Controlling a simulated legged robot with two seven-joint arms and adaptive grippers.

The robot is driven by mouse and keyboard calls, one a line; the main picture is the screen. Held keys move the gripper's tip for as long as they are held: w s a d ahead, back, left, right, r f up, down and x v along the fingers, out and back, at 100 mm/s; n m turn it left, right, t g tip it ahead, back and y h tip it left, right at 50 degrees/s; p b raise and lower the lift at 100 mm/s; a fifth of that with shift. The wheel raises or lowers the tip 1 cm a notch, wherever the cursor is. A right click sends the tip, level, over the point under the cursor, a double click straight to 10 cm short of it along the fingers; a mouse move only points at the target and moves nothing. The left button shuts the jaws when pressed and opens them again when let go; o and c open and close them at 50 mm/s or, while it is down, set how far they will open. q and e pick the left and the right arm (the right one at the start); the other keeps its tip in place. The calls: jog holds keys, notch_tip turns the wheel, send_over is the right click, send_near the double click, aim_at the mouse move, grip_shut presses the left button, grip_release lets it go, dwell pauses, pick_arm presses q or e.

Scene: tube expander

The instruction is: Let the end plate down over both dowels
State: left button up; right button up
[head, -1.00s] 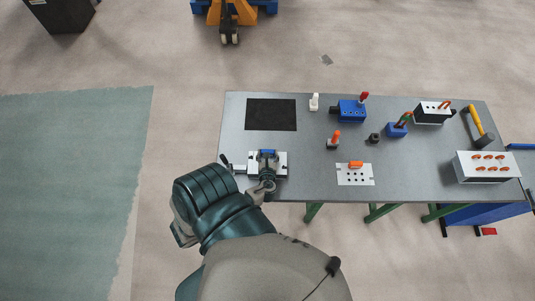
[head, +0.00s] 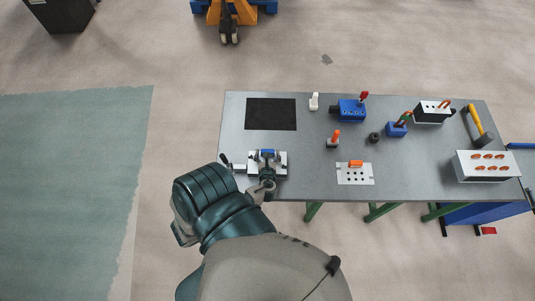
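In the head view, a clamping fixture with a pale plate (head: 281,158) sits at the table's front left, its handle (head: 226,161) sticking out to the left. A small blue part (head: 267,153) shows at the fixture's middle. My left gripper (head: 267,172) is over the fixture's front, close against the blue part. Its fingers are too small and dark to tell whether they are shut on anything. I cannot make out the end plate or the dowels as separate pieces; the gripper covers part of that area. My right gripper is not in view.
The grey table (head: 315,185) also holds a black mat (head: 271,114), a holed white plate (head: 355,176), blue blocks (head: 351,111), a white box with orange pieces (head: 487,167) and a yellow-handled hammer (head: 474,122). The table is bare between the fixture and the holed plate.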

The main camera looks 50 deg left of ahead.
pick_arm(q)
jog(key=shift+s+d+r, duration=0.1)
jog(key=shift+s+d, duration=0.15)
jog(key=shift+d, duration=0.1)
dwell(0.3)
jog(key=shift+v, duration=1.15)
jog(key=shift+s+d+r, duration=0.1)
jog(key=shift+d, duration=0.05)
jog(key=shift+o, duration=0.2)
jog(key=o, duration=0.4)
jog(key=shift+c, duration=0.2)
